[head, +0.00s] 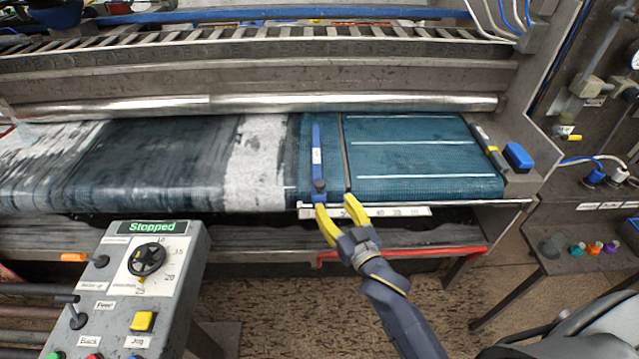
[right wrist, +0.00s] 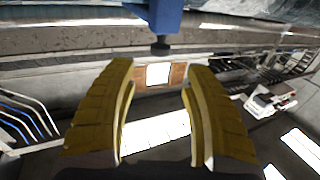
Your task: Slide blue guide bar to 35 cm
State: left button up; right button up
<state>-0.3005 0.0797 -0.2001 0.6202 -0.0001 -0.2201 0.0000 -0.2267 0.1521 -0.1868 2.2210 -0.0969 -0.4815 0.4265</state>
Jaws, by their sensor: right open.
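The blue guide bar (head: 317,160) lies front to back across the teal belt, at the left part of the belt's bare section. A dark knob sits at its front end. A white scale strip (head: 405,211) runs along the front edge below; its numbers are too small to read. My right gripper (head: 342,212) is open, its yellow fingers at the bar's front end, below the knob. In the right wrist view, the bar's blue end (right wrist: 178,18) and knob (right wrist: 160,48) stand beyond and between the open fingertips (right wrist: 160,75), apart from them. My left gripper does not show.
A grey control box (head: 130,290) with a "Stopped" display stands at front left. A grey-white rug (head: 180,160) lies on the belt left of the bar. A blue block (head: 518,157) sits at the right edge. A red bar (head: 400,252) runs below the belt.

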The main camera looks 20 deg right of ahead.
aim_at(322, 187)
jog(key=w, duration=0.3)
jog(key=w+a, duration=0.1)
jog(key=w, duration=0.5)
jog(key=shift+w+a, duration=0.15)
grip_shut()
jog(key=shift+r, duration=0.1)
dwell(0.4)
